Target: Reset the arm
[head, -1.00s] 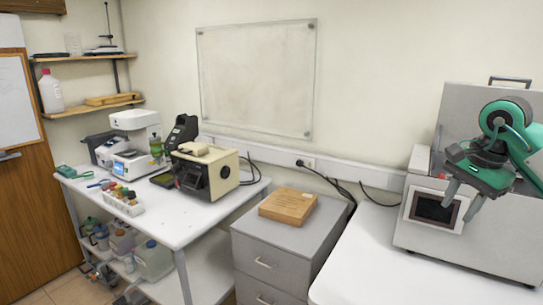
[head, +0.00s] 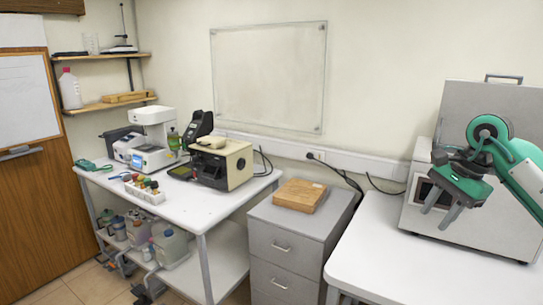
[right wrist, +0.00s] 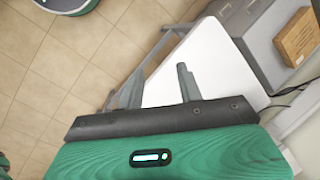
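My right gripper (head: 437,221) is on the right of the head view, in front of the large grey machine (head: 455,130) on the white table. Its two grey fingers point down and to the left. It also shows in the right wrist view (right wrist: 159,70), where the fingers are spread apart with nothing between them. The gripper is open and empty. My left arm and gripper do not show in the head view.
The white table (head: 385,245) below my right gripper is mostly clear. A grey drawer cabinet (head: 283,250) with a wooden box (head: 300,195) on it stands beside it. Further left, a bench (head: 197,214) holds several instruments and a rack of bottles (head: 144,192).

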